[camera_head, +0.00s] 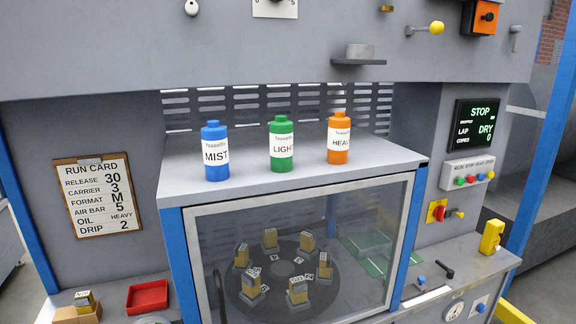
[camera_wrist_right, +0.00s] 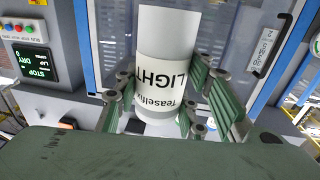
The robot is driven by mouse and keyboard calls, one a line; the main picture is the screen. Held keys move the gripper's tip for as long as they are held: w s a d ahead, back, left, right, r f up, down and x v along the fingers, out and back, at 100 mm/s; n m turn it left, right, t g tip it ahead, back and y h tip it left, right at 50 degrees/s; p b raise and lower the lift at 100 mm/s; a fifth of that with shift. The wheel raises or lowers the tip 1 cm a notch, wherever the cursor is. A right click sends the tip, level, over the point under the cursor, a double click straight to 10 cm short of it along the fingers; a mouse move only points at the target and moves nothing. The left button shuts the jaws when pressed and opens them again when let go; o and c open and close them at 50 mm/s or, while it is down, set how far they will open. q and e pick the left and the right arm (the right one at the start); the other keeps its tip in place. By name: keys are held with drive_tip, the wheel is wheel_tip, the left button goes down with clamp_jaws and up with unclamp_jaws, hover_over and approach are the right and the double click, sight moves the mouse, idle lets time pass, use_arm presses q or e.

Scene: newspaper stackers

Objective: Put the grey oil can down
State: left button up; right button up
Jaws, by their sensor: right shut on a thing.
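My right gripper (camera_wrist_right: 158,95) shows in the right wrist view, with its green fingers on both sides of a grey oil can (camera_wrist_right: 168,32). It is shut on the can, around its white band, which reads LIGHT upside down. One end of the can is hidden low between the fingers. In this view the can is clear of any surface that I can make out. Neither gripper shows in the head view, and the left one is in no view.
On the grey cabinet top (camera_head: 300,186) stand a blue MIST bottle (camera_head: 216,170), a green LIGHT bottle (camera_head: 281,162) and an orange HEAVY bottle (camera_head: 338,150). The front of that top is bare. A red tray (camera_head: 147,310) and a yellow block (camera_head: 491,237) sit on the lower side ledges.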

drive_tip(key=shift+w+r+m+h, duration=0.2)
drive_tip(key=shift+r+m+h, duration=0.2)
drive_tip(key=shift+m+h, duration=0.45)
drive_tip(key=shift+w+r+m+h, duration=0.2)
drive_tip(key=shift+r+m+h, duration=0.2)
drive_tip(key=shift+h, duration=0.75)
wheel_tip(320, 180, down, 10)
drive_tip(key=b, duration=1)
drive_tip(key=s+f, duration=0.3)
drive_tip(key=s, duration=0.5)
drive_tip(key=shift+f, duration=0.25)
drive_tip(key=w+a+r+n+g+y, duration=0.2)
drive_tip(key=w+a+n+g+y, duration=0.2)
drive_tip(key=a+n+y, duration=0.2)
drive_tip(key=w+a+r+n+g+y, duration=0.3)
drive_tip(key=w+a+n+g+y, duration=0.1)
drive_tip(key=a+y, duration=0.6)
drive_tip(key=shift+a+n+g, duration=0.45)
drive_tip(key=shift+n+g, duration=0.25)
drive_tip(key=shift+n, duration=0.55)
